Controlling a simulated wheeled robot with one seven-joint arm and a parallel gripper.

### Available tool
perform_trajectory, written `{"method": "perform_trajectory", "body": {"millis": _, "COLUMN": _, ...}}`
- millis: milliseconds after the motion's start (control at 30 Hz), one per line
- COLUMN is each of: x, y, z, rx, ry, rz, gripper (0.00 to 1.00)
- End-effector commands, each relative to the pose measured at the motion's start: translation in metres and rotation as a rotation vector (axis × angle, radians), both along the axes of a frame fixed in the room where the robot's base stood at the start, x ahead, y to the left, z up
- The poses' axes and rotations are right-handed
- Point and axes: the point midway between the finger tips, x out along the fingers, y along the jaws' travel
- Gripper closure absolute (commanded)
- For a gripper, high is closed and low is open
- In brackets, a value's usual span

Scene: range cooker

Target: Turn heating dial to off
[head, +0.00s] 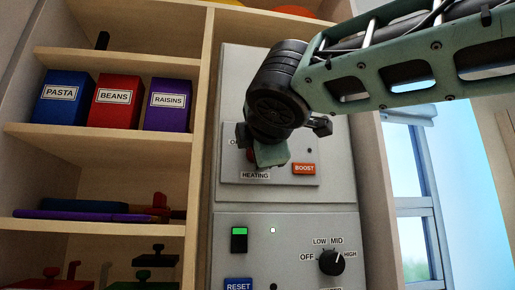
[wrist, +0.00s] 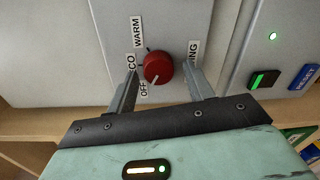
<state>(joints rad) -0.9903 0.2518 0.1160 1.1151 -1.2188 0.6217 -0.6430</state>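The heating dial is a round red knob (wrist: 158,67) on a grey panel. ECO and WARM labels (wrist: 137,31) stand further round. My gripper (wrist: 161,77) is open, with one finger on each side of the knob. A small gap shows on the left and a wider one on the right. The right finger partly covers the HEATING label. In the head view my gripper (head: 267,153) hides most of the knob, above the HEATING label (head: 255,175).
An orange BOOST button (head: 304,169) sits right of the dial. Below are a black dial (head: 332,262), a green-lit switch (head: 239,240) and a blue RESET button (head: 238,285). Shelves with boxes (head: 115,102) stand left; a window (head: 412,240) is right.

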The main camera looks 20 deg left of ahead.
Motion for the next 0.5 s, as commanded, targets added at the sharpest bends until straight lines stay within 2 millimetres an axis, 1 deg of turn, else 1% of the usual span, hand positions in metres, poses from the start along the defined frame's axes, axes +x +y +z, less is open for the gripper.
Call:
{"method": "perform_trajectory", "body": {"millis": 333, "x": -0.002, "y": -0.002, "z": 0.000, "rx": 0.003, "ry": -0.001, "rz": -0.001, "gripper": 0.45}}
{"method": "perform_trajectory", "body": {"millis": 433, "x": -0.010, "y": -0.007, "z": 0.000, "rx": 0.004, "ry": -0.001, "rz": 0.000, "gripper": 0.45}}
{"method": "perform_trajectory", "body": {"millis": 500, "x": -0.020, "y": -0.012, "z": 0.000, "rx": 0.006, "ry": -0.002, "rz": 0.000, "gripper": 0.45}}
